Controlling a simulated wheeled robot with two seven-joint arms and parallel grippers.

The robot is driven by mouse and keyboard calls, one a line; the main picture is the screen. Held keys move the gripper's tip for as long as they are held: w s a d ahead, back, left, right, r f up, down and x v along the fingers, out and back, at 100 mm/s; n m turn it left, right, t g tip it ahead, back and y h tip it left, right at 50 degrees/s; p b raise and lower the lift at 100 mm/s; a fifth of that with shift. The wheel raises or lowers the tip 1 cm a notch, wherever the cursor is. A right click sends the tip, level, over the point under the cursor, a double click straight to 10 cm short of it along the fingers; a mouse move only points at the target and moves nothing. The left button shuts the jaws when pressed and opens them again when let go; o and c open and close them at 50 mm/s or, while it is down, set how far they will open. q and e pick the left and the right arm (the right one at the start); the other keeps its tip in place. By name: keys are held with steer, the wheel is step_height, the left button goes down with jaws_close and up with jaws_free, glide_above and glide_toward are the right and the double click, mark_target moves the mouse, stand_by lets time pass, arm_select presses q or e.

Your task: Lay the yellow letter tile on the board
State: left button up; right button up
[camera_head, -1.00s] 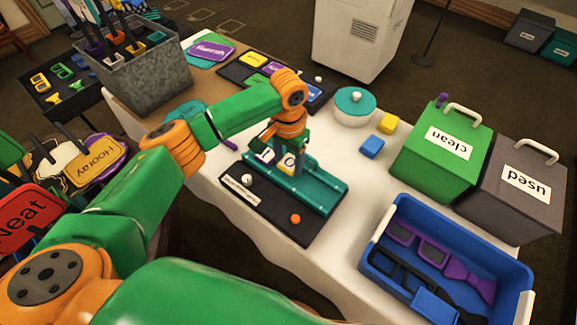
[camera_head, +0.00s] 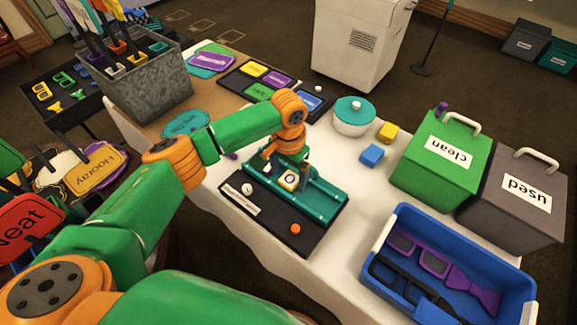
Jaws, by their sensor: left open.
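The yellow letter tile (camera_head: 289,181) shows a dark letter on a pale face. It appears to lie on the teal railed board (camera_head: 322,203), toward the board's far left part. My left gripper (camera_head: 287,169) is open, right at the tile's far side and just above it. The arm's wrist hides part of the board's far end, and the gap between fingers and tile is too small to judge. My right gripper is not in view.
The board sits on a black base (camera_head: 268,214) with a white knob and an orange knob (camera_head: 295,229). A lidded white pot (camera_head: 353,118), yellow and blue blocks (camera_head: 371,154), a green "clean" bin (camera_head: 440,165), a grey "used" bin (camera_head: 510,200) and a blue crate (camera_head: 448,240) stand to the right.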

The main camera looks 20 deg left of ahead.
mark_target(288, 180)
arm_select(q)
step_height(288, 180, up, 11)
steer(key=shift+r, duration=0.2)
stand_by(0.3)
